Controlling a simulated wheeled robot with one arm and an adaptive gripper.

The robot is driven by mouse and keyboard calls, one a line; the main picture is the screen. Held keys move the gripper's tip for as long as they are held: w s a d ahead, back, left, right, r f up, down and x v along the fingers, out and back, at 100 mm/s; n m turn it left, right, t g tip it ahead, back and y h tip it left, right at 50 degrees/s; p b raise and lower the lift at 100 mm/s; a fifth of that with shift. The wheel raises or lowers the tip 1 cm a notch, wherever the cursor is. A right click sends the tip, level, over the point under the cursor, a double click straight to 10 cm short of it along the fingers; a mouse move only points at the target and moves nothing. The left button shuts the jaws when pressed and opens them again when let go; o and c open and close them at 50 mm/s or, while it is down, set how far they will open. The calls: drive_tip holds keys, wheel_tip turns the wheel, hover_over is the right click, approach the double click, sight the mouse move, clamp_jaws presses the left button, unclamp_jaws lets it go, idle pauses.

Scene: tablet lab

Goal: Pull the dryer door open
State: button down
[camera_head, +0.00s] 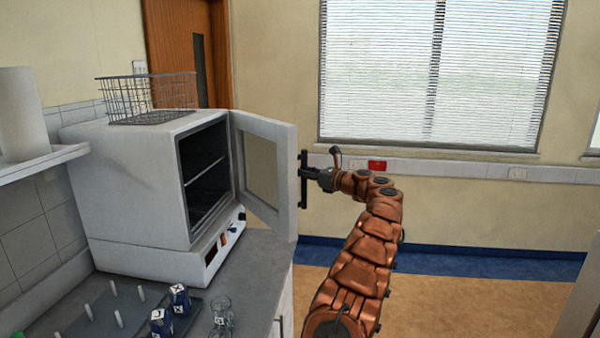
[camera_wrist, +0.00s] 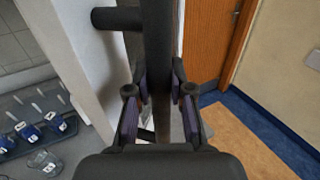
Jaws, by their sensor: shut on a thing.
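The dryer (camera_head: 140,195) is a white box on the counter at the left of the head view. Its door (camera_head: 284,150), white with a window, stands wide open and shows the dark inside (camera_head: 205,170) with racks. The black bar handle (camera_head: 303,180) is on the door's outer face. My gripper (camera_head: 311,174) is at this handle, to the right of the door. In the wrist view, the handle (camera_wrist: 158,50) runs between the two fingers of my gripper (camera_wrist: 160,95), which are shut on it. The fingertips are partly hidden in the head view.
A wire basket (camera_head: 148,98) sits on top of the dryer. On the counter (camera_head: 262,262) in front are a rack with pegs (camera_head: 117,305), blue-labelled jars (camera_head: 180,299) and a glass flask (camera_head: 222,312). Floor (camera_head: 480,295) to the right is clear.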

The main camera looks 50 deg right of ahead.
drive_tip(key=shift+d, duration=0.9)
drive_tip(key=c, duration=1)
unclamp_jaws()
drive_tip(key=s, duration=0.4)
drive_tip(key=s+d, duration=0.1)
drive_tip(key=s, duration=0.6)
drive_tip(key=shift+s+d, duration=0.35)
drive_tip(key=shift+d, duration=0.05)
